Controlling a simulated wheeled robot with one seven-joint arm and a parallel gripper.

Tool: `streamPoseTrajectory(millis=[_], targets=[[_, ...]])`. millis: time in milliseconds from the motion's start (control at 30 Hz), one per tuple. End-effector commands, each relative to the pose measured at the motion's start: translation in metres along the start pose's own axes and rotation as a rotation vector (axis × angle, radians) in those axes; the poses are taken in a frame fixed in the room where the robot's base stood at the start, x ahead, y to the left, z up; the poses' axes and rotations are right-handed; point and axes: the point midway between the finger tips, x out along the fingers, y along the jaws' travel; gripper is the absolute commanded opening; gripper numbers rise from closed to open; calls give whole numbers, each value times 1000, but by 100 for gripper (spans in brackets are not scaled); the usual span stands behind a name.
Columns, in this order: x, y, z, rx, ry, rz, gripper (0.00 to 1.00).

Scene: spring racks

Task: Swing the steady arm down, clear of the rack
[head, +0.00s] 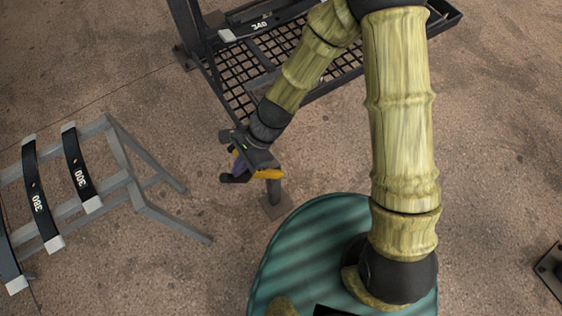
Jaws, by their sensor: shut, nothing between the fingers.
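My gripper (236,166) is at the end of my bamboo-like arm, left of centre, pointing down. It is shut with nothing held. A yellow part (270,174) and a small purple part (238,161) show right beside it; whether it touches them, I cannot tell. Just below the yellow part stands a short dark post (274,192) on a square foot plate. I cannot tell for sure which of these is the steady arm, as my gripper partly covers them. The black rack (212,82) with a mesh tray stands behind; a strip marked 340 (259,27) lies on it.
A grey stand (128,150) at the left holds several dark curved strips, two marked 300 (80,172) and 360 (38,196). A dark plate (550,268) shows at the right edge. The floor between stand and post is clear.

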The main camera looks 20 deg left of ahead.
Motion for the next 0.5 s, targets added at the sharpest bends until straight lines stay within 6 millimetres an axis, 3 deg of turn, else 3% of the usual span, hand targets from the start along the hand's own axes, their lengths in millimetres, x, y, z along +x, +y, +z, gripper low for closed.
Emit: streamPoseTrajectory(millis=[500], targets=[[10,0,14,0,0,0,0]])
